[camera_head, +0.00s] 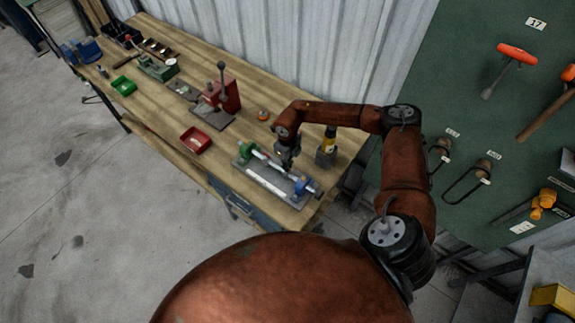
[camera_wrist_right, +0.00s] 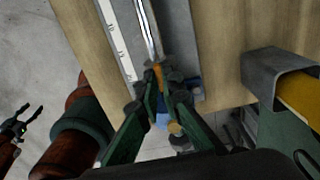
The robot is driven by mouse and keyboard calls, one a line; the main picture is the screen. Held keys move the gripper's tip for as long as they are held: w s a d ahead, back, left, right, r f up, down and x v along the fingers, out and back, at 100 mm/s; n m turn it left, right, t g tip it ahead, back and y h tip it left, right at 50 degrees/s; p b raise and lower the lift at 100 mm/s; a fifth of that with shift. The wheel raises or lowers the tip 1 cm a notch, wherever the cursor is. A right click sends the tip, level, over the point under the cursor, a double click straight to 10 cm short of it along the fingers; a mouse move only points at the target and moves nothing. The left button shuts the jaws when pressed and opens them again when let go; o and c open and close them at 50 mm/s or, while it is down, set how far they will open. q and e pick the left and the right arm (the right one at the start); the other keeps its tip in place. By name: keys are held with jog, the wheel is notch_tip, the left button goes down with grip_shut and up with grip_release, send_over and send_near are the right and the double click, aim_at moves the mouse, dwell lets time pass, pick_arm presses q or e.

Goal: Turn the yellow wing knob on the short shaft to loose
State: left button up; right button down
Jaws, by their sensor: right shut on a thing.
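The yellow wing knob (camera_wrist_right: 157,74) shows in the right wrist view as a small orange-yellow piece at the end of a shiny shaft (camera_wrist_right: 148,30). My right gripper (camera_wrist_right: 160,90) is shut on it, with a fingertip on each side hiding much of it. In the head view my right gripper (camera_head: 288,168) reaches down over the fixture (camera_head: 265,187) from behind; the knob is hidden there. The fixture has a green support (camera_head: 243,151) at its left and a blue support (camera_head: 301,186) at its right. My left gripper (camera_wrist_right: 22,122) shows open, well away, in the right wrist view.
A grey holder (camera_head: 325,157) with a yellow-handled tool (camera_head: 330,138) stands close right of the gripper. A red tray (camera_head: 195,141), a red press (camera_head: 222,97) and a green tray (camera_head: 124,86) sit farther left on the wooden bench (camera_head: 165,108). A tool board (camera_head: 460,110) stands right.

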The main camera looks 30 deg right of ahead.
jog(key=shift+f+n+b, duration=0.15)
jog(key=shift+n+b, duration=0.75)
jog(key=shift+b, duration=0.2)
jog(key=n+b, duration=0.7)
jog(key=n, duration=0.1)
jog(key=n+b, duration=0.3)
jog(key=n, duration=0.1)
jog(key=shift+w+b, duration=0.1)
jog(key=shift+b, duration=0.3)
jog(key=shift+n+b, duration=1.2)
jog(key=shift+n, duration=0.8)
jog(key=shift+r, duration=0.2)
jog(key=c, duration=2.1)
grip_release()
